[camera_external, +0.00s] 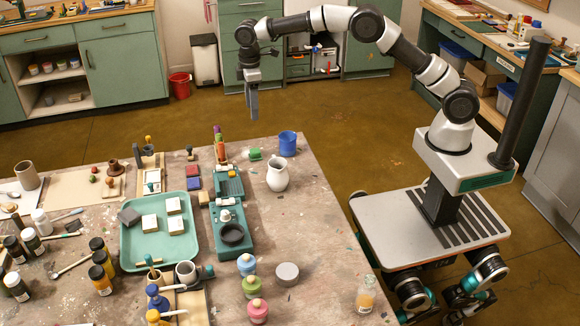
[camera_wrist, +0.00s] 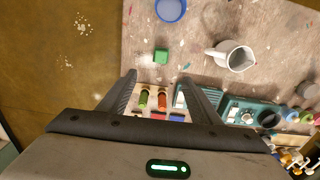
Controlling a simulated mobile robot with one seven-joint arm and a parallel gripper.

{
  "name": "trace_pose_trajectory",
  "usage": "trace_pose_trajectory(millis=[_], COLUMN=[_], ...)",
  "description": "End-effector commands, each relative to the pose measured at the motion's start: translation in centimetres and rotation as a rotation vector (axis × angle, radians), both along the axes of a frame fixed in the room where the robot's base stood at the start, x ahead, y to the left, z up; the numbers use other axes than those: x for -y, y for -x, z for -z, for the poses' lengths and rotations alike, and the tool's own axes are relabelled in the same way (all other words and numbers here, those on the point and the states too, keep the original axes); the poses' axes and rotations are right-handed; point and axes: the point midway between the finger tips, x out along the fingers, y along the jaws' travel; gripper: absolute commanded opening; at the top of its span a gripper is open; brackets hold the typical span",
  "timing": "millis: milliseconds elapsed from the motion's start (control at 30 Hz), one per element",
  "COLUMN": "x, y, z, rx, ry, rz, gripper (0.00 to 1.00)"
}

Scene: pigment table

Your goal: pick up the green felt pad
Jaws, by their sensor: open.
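My gripper (camera_external: 253,113) hangs pointing down, near the far table edge and above the height of the pad. In the wrist view my gripper (camera_wrist: 160,78) has its two fingers spread apart with nothing held between them.
A white pitcher (camera_external: 277,174) and a blue cup (camera_external: 288,143) stand close to the pad on the right. Upright orange and green bottles (camera_external: 220,148) stand to its left. A teal tray (camera_external: 130,246) with pale blocks lies farther left.

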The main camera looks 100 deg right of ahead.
Motion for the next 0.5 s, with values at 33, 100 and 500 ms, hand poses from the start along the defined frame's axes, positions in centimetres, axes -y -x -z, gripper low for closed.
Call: trace_pose_trajectory(millis=[33, 100, 500], x=[0.3, 0.4, 0.3], y=[-0.1, -0.1, 0.0], z=[0.8, 1.6, 9.8], rx=[-0.002, -0.006, -0.006], ry=[-0.002, -0.004, -0.004], rz=[0.0, 0.0, 0.0], gripper=[0.58, 0.58, 0.58])
